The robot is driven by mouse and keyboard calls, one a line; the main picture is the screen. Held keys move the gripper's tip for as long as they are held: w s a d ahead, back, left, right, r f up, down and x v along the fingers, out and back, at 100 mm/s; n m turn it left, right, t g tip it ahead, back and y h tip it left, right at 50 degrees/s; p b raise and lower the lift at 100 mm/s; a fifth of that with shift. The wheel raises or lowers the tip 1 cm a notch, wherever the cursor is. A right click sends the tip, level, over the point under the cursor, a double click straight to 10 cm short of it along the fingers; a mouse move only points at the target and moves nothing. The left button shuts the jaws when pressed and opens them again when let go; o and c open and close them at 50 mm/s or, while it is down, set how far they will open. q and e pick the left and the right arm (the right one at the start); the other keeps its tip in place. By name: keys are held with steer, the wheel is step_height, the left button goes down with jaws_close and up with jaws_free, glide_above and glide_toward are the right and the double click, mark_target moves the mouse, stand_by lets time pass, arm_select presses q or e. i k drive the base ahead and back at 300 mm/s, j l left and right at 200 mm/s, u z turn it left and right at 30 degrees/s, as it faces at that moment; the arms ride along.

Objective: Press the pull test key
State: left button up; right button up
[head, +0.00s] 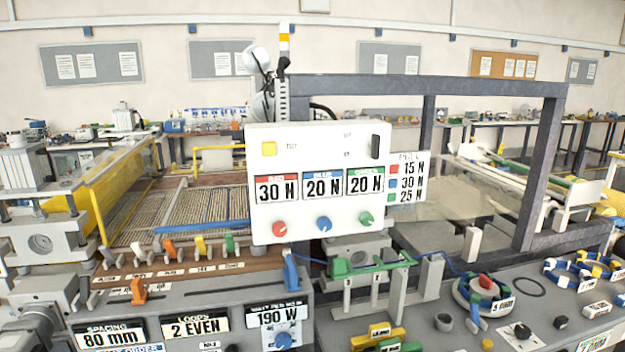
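A white control panel (320,232) stands upright at the centre of the head view. A yellow square key (269,148) sits at its upper left, with a small label beside it that looks like "TEST". Three displays read RED 30 N (277,188), BLUE 20 N (323,186) and one with a green header, 20 N (365,182). Below them are a red knob (279,229), a blue knob (324,223) and a green knob (366,218). A side card (408,178) lists red 15 N, blue 30 N, green 25 N. I cannot make out either gripper.
A dark slot or switch (375,147) is at the panel's upper right. A grey frame (420,86) stands behind it. Below are a console with a 190 W dial (283,340), green-topped posts (372,266) and a red-topped round device (485,290). A yellow guard (112,195) is left.

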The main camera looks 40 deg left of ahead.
mark_target(268, 147)
steer(key=u, duration=1.35)
